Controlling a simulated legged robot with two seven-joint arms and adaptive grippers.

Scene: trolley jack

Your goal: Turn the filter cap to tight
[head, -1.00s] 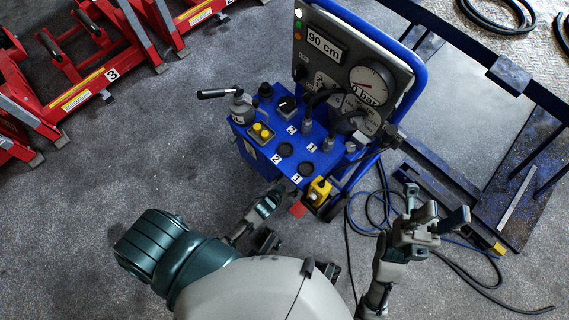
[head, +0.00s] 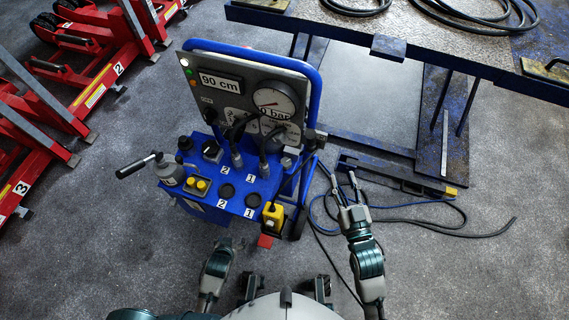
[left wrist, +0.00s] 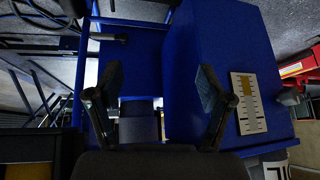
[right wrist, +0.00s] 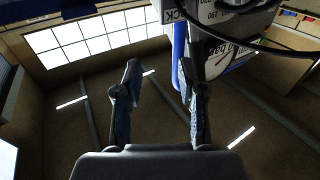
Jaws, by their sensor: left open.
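The blue console (head: 215,222) stands left of centre in the head view. On its deck are two dark round caps (head: 227,191), a black knob (head: 184,143) and a grey cylinder with a lever (head: 168,172). I cannot tell which part is the filter cap. My left gripper (left wrist: 150,88) is open and empty in the left wrist view, facing the console's blue side, with a level gauge (left wrist: 247,103) to its right. My right gripper (head: 345,183) is open and empty, right of the console; its spread fingers also show in the right wrist view (right wrist: 162,78).
The console's upright panel (head: 245,95) carries a "90 cm" display and a dial. A yellow box (head: 272,216) hangs at its right corner. Cables (head: 420,222) lie on the floor to the right. A blue-framed table (head: 400,45) stands behind; red jacks (head: 90,90) are at left.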

